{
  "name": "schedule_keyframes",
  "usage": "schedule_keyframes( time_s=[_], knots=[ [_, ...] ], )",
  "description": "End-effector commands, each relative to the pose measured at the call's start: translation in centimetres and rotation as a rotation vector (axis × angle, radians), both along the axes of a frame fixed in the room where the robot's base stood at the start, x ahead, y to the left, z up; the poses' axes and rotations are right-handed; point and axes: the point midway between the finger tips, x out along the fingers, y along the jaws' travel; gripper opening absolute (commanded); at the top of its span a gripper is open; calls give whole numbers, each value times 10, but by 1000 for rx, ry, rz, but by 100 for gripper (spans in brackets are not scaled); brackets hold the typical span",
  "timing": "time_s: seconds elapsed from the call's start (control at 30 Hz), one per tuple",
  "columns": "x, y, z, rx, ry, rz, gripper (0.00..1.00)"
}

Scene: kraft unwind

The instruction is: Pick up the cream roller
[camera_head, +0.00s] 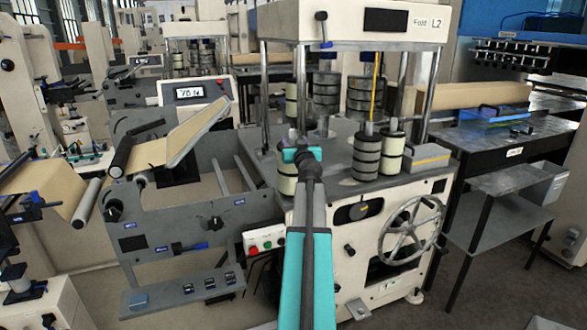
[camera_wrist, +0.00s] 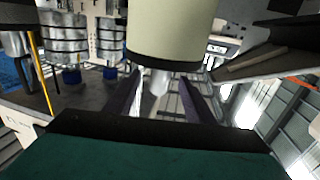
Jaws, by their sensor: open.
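A cream roller (camera_head: 287,186) stands upright on the grey machine deck, partly hidden behind the teal end of my gripper (camera_head: 291,156). In the wrist view a cream roller (camera_wrist: 178,32) fills the top middle, with a narrow pale shaft end below it. The two dark fingers of my gripper (camera_wrist: 160,80) are open, one on each side of that shaft end. Whether they touch it cannot be told. Another cream roller (camera_head: 391,153) stands to the right on the deck.
A dark grey stacked roller (camera_head: 366,155) stands beside the right cream roller. Chrome posts (camera_head: 303,90) carry the machine's white top housing (camera_head: 360,20). More grey rollers (camera_wrist: 64,45) show left in the wrist view.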

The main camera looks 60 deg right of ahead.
Motion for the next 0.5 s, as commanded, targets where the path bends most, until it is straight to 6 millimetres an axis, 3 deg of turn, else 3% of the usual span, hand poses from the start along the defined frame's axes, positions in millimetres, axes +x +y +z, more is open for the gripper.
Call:
schedule_keyframes(
  time_s=[0.5],
  knots=[
    [29,-31,1,1,-1,0,49]
  ],
)
